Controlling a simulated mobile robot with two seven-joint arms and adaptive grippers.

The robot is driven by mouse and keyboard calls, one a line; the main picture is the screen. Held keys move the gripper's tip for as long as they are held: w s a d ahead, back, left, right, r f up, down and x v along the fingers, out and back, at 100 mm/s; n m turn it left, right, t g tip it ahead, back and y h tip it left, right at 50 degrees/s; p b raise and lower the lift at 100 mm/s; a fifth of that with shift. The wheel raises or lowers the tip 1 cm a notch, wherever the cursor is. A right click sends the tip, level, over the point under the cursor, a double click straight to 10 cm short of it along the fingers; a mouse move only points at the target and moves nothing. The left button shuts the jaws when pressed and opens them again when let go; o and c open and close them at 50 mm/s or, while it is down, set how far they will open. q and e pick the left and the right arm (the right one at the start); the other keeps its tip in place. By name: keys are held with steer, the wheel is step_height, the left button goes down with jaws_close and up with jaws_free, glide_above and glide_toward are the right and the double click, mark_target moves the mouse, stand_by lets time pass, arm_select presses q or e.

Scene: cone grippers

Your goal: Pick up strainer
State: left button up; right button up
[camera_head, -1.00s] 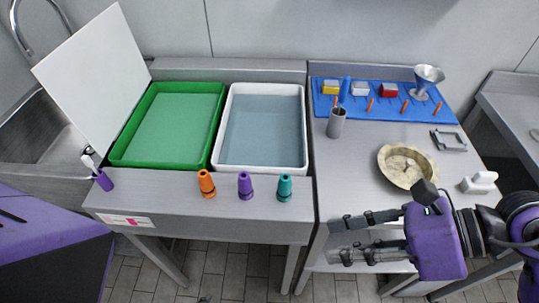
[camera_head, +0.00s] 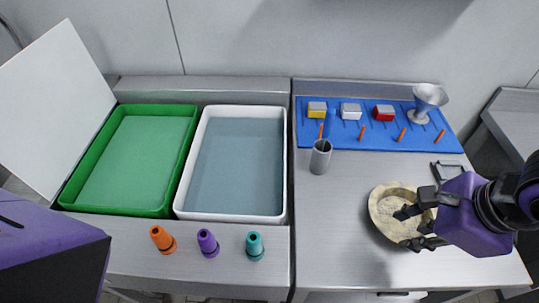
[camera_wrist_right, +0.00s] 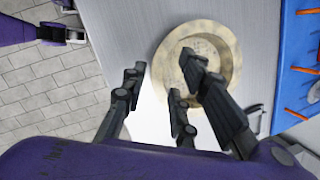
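A grey metal funnel-shaped piece (camera_head: 428,98), the thing here most like a strainer, stands on a blue mat (camera_head: 372,141) at the back right in the head view. My right gripper (camera_head: 405,229) is well in front of it, over the right part of a beige bowl (camera_head: 383,208). In the right wrist view the fingers (camera_wrist_right: 160,82) are spread with nothing between them, and the bowl (camera_wrist_right: 207,42) lies beyond them. The fingers hide part of the bowl; contact cannot be told. My left gripper does not show clearly.
Yellow (camera_head: 317,110), white (camera_head: 350,111) and red (camera_head: 383,112) blocks and orange sticks are on the mat. A grey cup (camera_head: 320,158) stands before it. Green (camera_head: 72,190) and white (camera_head: 184,196) trays and several cones (camera_head: 255,246) are left. A dark frame (camera_head: 452,168) lies right.

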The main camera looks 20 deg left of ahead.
mark_target(399, 238)
steer(key=x, duration=0.4)
steer(key=shift+w+d+f, duration=0.15)
steer(key=shift+w+f, duration=0.05)
steer(key=shift+f, duration=0.15)
steer(key=shift+c, duration=0.2)
jaws_close()
steer(key=shift+r, duration=0.1)
